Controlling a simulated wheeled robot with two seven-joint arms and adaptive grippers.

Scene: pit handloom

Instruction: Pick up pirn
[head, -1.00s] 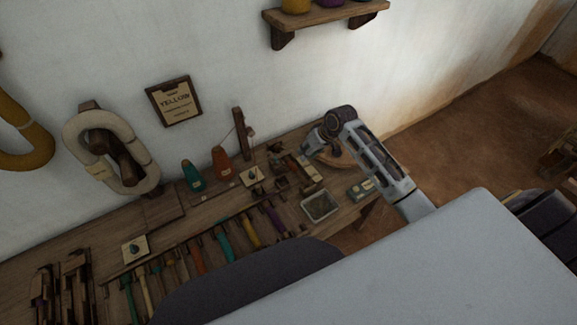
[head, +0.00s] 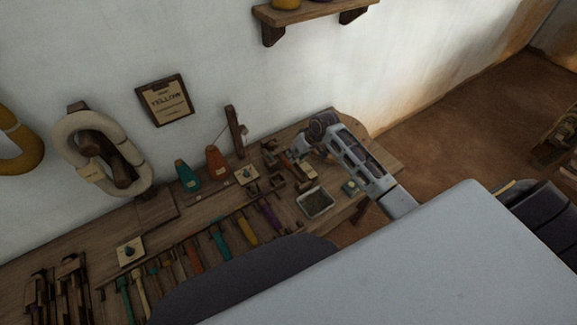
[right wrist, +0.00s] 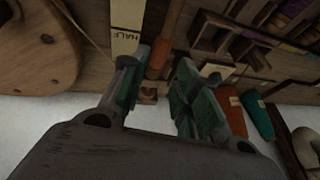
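My right gripper (head: 303,150) is over the right end of the workbench, its arm coming in from the right. In the right wrist view, the gripper (right wrist: 158,68) has its two green-padded fingers apart. A slim orange-brown rod, which looks like a pirn (right wrist: 161,52), lies in line with the gap between the fingertips. I cannot tell whether either finger touches it. Several coloured pirns, among them an orange one (head: 194,256), lie in a row along the front of the bench. My left gripper is not in view.
A card marked HALF (right wrist: 127,20) lies beside the rod. A grey tray (head: 315,203) is on the bench (head: 375,150). Teal (head: 187,177) and orange cones (head: 216,162) stand at the back near an upright post (head: 234,130). The wall (head: 230,60) rises behind.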

